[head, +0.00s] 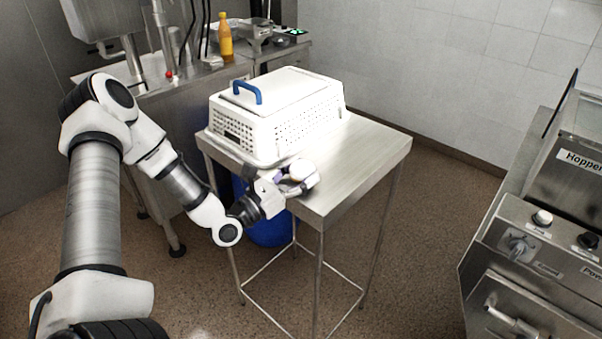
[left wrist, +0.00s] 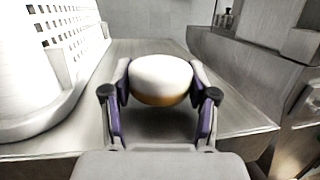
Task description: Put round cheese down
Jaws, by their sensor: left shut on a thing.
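The round cheese (left wrist: 160,78) is white on top with an orange-brown lower edge in the left wrist view. It sits between the two fingers of my left gripper (left wrist: 160,100), which is shut on it. In the head view the cheese (head: 300,170) shows small and pale in the left gripper (head: 299,182), at the near left edge of the steel table (head: 365,155). I cannot tell whether the cheese touches the table top. My right gripper is not in view.
A white perforated basket (head: 300,122) with a lid and blue handle stands on the table, just behind the left gripper. The table's right part is clear. A blue bin (head: 268,228) stands beneath. A steel machine (head: 540,240) is at the right, and an orange bottle (head: 225,36) stands at the back.

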